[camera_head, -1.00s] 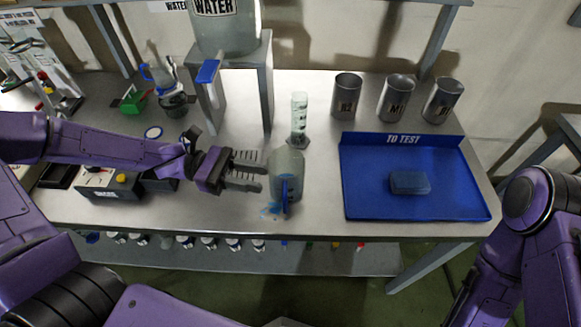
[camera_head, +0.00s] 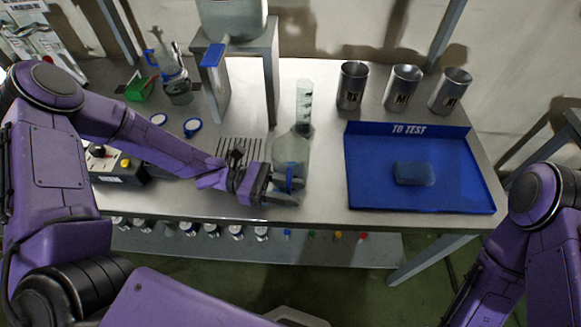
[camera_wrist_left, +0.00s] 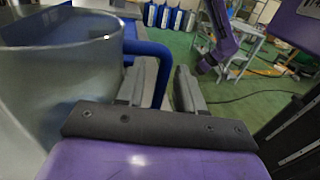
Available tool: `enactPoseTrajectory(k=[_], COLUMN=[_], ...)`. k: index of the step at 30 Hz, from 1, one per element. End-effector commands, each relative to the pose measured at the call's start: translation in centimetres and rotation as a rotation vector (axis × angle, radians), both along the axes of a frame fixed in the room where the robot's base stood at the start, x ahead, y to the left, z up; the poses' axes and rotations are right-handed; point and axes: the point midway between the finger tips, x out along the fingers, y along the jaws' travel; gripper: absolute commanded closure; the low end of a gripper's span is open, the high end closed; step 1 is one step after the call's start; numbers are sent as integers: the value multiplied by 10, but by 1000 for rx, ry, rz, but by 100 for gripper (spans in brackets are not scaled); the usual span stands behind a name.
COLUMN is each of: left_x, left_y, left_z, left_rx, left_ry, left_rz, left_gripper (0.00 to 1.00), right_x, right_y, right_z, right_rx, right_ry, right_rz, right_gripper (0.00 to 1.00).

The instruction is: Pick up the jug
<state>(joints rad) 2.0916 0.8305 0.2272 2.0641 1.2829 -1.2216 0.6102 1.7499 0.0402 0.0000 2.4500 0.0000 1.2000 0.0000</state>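The jug (camera_head: 292,150) is a clear grey vessel with a blue handle (camera_head: 291,184), upright near the table's front edge. My left gripper (camera_head: 287,184) is at its handle, with one finger on each side. In the left wrist view the jug (camera_wrist_left: 60,85) fills the left side. Its blue handle (camera_wrist_left: 152,48) curves down behind the left finger, and a gap shows between the handle and the right finger of my left gripper (camera_wrist_left: 168,88). The gripper looks open. My right arm is at the right edge; its gripper is out of view.
A clear cylinder (camera_head: 304,103) stands just behind the jug. A blue tray (camera_head: 365,195) lies to the right, with metal cups (camera_head: 352,86) behind it. A metal stand (camera_head: 271,85) is behind left. A control box (camera_head: 122,172) stands left of the gripper.

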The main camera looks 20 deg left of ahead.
Motion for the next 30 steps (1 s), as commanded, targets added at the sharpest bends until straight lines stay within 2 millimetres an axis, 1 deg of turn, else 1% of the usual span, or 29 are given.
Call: enactPoseTrajectory(k=[3, 5, 6, 7, 20, 25, 30], left_x=[0, 0, 0, 0, 0, 1, 0], left_y=[0, 0, 1, 1, 1, 1, 0], left_z=[0, 0, 0, 0, 3, 14, 34], left_rx=[0, 0, 0, 0, -1, -2, -3], left_ry=[0, 0, 0, -1, -3, -4, -4], left_rz=[0, 0, 0, 0, 0, 0, 0], left_gripper=[63, 82, 95, 100, 100, 100, 100], right_x=[0, 0, 0, 0, 0, 0, 0], right_y=[0, 0, 0, 0, 0, 0, 0], right_z=[0, 0, 0, 0, 0, 1, 2], right_rx=[0, 0, 0, 0, 0, 0, 0], right_ry=[0, 0, 0, 0, 0, 0, 0], right_rz=[0, 0, 0, 0, 0, 0, 0], right_gripper=[57, 57, 57, 57, 57, 57, 57])
